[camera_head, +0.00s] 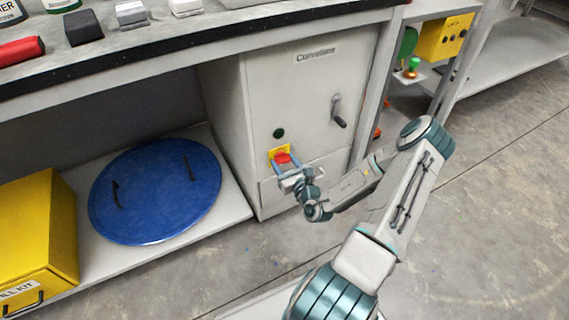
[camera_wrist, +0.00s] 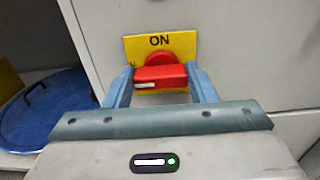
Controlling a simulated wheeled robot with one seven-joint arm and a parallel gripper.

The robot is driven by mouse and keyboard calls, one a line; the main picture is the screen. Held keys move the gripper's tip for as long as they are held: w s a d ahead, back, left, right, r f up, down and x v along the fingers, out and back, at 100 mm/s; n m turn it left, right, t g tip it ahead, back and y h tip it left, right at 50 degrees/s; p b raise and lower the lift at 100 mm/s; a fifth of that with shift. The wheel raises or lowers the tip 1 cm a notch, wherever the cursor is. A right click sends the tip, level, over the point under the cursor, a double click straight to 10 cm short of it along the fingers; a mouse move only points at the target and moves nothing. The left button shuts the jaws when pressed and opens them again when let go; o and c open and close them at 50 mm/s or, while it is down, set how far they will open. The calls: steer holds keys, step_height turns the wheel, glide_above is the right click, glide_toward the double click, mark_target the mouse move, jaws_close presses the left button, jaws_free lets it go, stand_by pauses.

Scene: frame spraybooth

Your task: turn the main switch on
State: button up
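The main switch is a red knob with a bar-shaped handle (camera_wrist: 160,76) on a yellow plate (camera_wrist: 131,47) marked ON at the top. It sits low on the front of a grey cabinet and also shows in the head view as a red knob (camera_head: 283,158). The handle lies horizontal in the wrist view, with a white mark at its left end. The blue fingers of my gripper (camera_wrist: 161,80) stand at the two ends of the handle and look closed against it. In the head view my gripper (camera_head: 284,164) is at the plate, and its fingertip contact is too small to tell.
The grey cabinet (camera_head: 302,92) has a dark lever handle (camera_head: 339,112) and a dark green round part (camera_head: 278,133) above the switch. A blue round lid (camera_head: 155,190) and a yellow box (camera_head: 40,230) are at left. Open floor lies to the right.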

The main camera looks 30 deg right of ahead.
steer(key=shift+r+m+p, duration=0.1)
steer(key=shift+m+p, duration=0.2)
steer(key=shift+p, duration=0.2)
steer(key=shift+r+m+p, duration=0.15)
steer(key=shift+m+p, duration=0.25)
steer(key=shift+p, duration=0.45)
steer(key=m+p, duration=0.2)
steer(key=p, duration=0.1)
steer(key=m+p, duration=0.4)
steer(key=m, duration=0.1)
steer(key=shift+d, duration=0.15)
steer(key=m, duration=0.1)
steer(key=m+p, duration=0.1)
steer(key=m, duration=0.1)
steer(key=m+p, duration=0.1)
steer(key=shift+d+f+m, duration=0.1)
steer(key=shift+f+m, duration=0.15)
steer(key=shift+m, duration=0.05)
steer(key=m+p, duration=0.1)
steer(key=m, duration=0.3)
steer(key=shift+f+m+p, duration=0.15)
steer(key=shift+m+p, duration=0.15)
steer(key=shift+m, duration=0.1)
steer(key=o, duration=1)
